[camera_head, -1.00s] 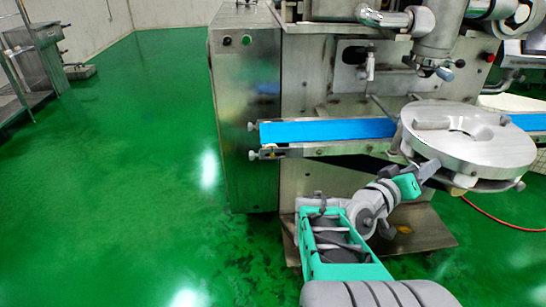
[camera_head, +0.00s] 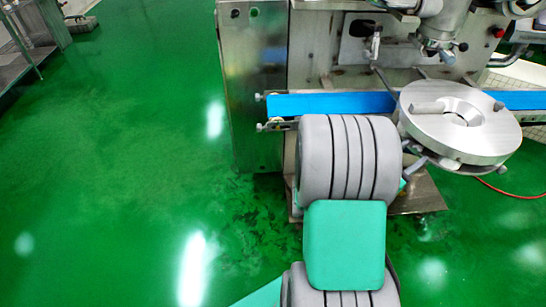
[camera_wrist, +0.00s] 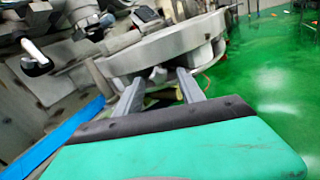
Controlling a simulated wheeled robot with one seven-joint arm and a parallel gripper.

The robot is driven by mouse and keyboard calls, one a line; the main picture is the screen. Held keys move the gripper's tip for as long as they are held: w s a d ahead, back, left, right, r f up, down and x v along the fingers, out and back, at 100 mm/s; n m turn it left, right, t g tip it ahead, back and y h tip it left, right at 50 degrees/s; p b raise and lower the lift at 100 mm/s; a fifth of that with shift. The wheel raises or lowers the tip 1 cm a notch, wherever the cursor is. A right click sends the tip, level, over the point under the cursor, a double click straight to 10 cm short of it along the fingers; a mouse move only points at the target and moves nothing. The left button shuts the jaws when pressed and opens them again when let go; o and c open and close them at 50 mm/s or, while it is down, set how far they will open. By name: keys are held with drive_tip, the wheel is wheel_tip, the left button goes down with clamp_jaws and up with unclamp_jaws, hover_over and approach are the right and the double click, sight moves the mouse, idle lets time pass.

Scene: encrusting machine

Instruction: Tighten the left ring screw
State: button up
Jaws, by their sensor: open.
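In the head view my arm hides most of the gripper.
The blue conveyor belt (camera_head: 330,103) runs behind my arm and also shows at lower left in the wrist view (camera_wrist: 75,138). The steel machine cabinet (camera_head: 255,90) stands left of the ring. A red hose (camera_head: 500,187) lies on the green floor, which is open at left.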

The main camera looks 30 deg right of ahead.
drive_tip(key=n, duration=0.5)
drive_tip(key=shift+s+b, duration=0.1)
drive_tip(key=shift+b, duration=0.25)
drive_tip(key=w+a+f+m+t+y+p, duration=0.1)
drive_tip(key=w+a+m+y+p, duration=0.3)
drive_tip(key=a+m, duration=0.4)
drive_tip(key=w+a+f+m+t+y+p, duration=0.1)
drive_tip(key=w+a+m+y, duration=0.4)
drive_tip(key=a, duration=0.5)
drive_tip(key=w+a+r+m+y+p, duration=0.2)
drive_tip(key=a+m+y, duration=0.1)
drive_tip(key=a, duration=0.4)
drive_tip(key=w+a+r+m+y+p, duration=0.2)
drive_tip(key=w+a+r+m+p, duration=0.1)
drive_tip(key=a, duration=0.5)
drive_tip(key=shift+t+y, duration=0.4)
